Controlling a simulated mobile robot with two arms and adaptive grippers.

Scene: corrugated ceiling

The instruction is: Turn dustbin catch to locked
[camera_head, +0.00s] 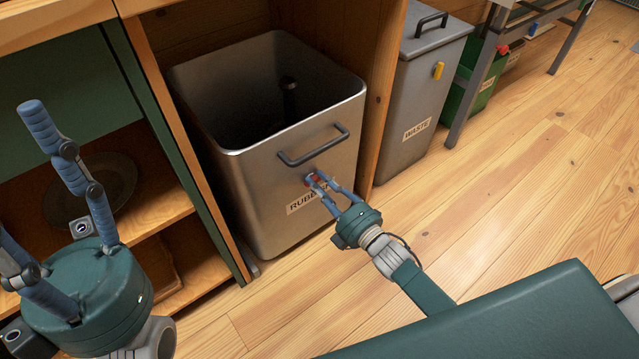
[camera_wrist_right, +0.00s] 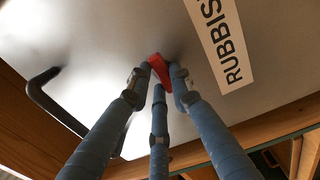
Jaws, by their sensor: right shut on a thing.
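The dustbin (camera_head: 235,185) is an open-topped grey metal bin in a wooden cabinet bay, with a dark bar handle (camera_head: 313,147) and a "RUBBISH" label (camera_head: 300,203) on its front. A small red catch (camera_wrist_right: 160,70) sits on the front face, beside the label in the right wrist view. My right gripper (camera_head: 318,181) is shut on the red catch, its blue fingers around it and partly hiding it. The catch's turn position is hard to tell. My left gripper (camera_head: 17,170) is open and empty at the lower left, away from the bin.
A lidded grey "WASTE" bin (camera_head: 430,90) with a yellow catch (camera_head: 438,71) stands right of the cabinet panel (camera_head: 383,100). Farther right is a green bin (camera_head: 490,85). Shelves (camera_head: 150,205) stand at the left. The wooden floor (camera_head: 530,190) at the right is clear.

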